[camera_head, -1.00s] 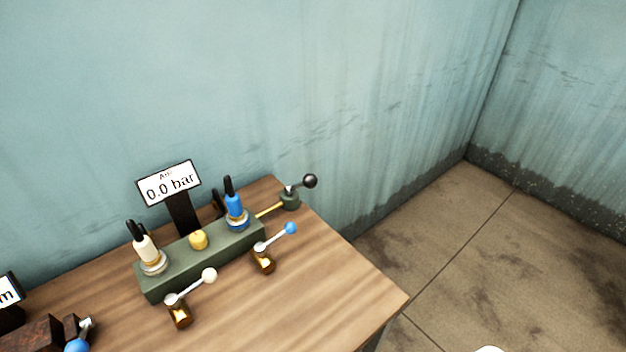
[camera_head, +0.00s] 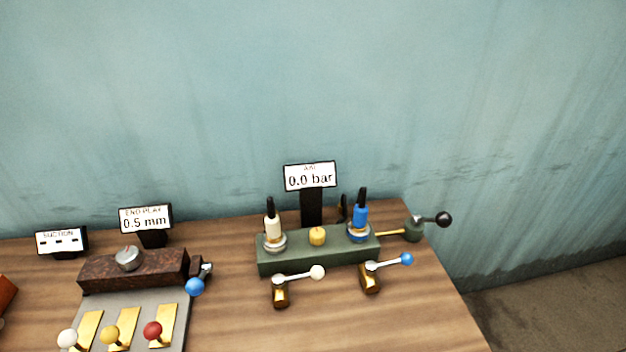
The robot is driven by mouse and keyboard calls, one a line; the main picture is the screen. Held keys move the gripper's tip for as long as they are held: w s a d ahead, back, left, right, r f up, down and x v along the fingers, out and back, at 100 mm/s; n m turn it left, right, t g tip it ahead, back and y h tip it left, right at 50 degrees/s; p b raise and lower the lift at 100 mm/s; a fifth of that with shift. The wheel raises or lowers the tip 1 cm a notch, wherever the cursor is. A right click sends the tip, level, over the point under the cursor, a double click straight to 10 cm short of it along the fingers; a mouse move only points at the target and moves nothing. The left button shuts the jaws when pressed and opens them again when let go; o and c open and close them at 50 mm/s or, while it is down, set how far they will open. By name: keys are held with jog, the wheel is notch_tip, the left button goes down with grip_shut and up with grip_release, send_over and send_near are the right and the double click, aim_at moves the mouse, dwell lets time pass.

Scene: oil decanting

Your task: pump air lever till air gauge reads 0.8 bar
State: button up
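The air gauge (camera_head: 310,176) is a white sign on a black post and reads 0.0 bar. It stands behind a green block (camera_head: 320,257) that carries a white bottle-like fitting, a yellow knob and a blue fitting. A lever with a black ball (camera_head: 443,219) sits on a small green base (camera_head: 413,230) to the right of the block, joined to it by a yellow pipe; it looks like the air lever. My gripper is not in view.
In front of the block are brass valves with a white-ball handle (camera_head: 317,272) and a blue-ball handle (camera_head: 406,259). At left stand a dark brown block (camera_head: 133,269), an END PLAY sign (camera_head: 146,218) reading 0.5 mm and a SUCTION sign (camera_head: 61,241). The wooden table (camera_head: 420,310) is bare at front right.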

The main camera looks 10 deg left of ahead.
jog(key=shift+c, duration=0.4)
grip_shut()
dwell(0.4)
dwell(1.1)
